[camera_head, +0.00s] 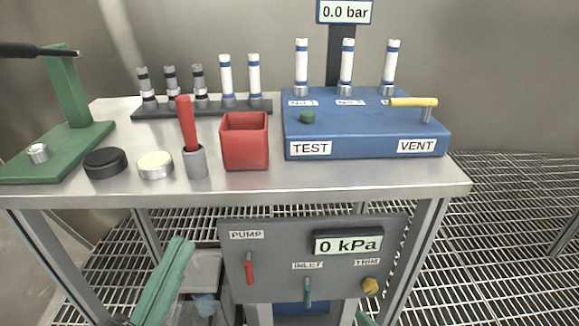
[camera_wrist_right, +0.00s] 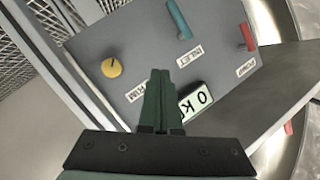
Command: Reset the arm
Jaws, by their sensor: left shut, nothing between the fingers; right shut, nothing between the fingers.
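My left gripper (camera_head: 178,250) is in the lower left of the head view, its green fingers pointing up, in front of the table's lower frame. It looks shut and empty. My right gripper (camera_wrist_right: 160,88) is shut and empty in the right wrist view, with the control panel (camera_wrist_right: 145,45) beyond it. In the head view only a small green tip of it (camera_head: 365,319) shows at the bottom edge, below the panel. I cannot tell how close its tips are to the panel.
The panel carries a red pump lever (camera_head: 250,270), teal inlet lever (camera_head: 308,292), yellow trim knob (camera_head: 370,286) and a display (camera_head: 348,244) reading 0 kPa. On the steel table (camera_head: 240,185) stand a blue test block (camera_head: 365,135), red box (camera_head: 245,145), rack (camera_head: 200,110) and green stand (camera_head: 70,95).

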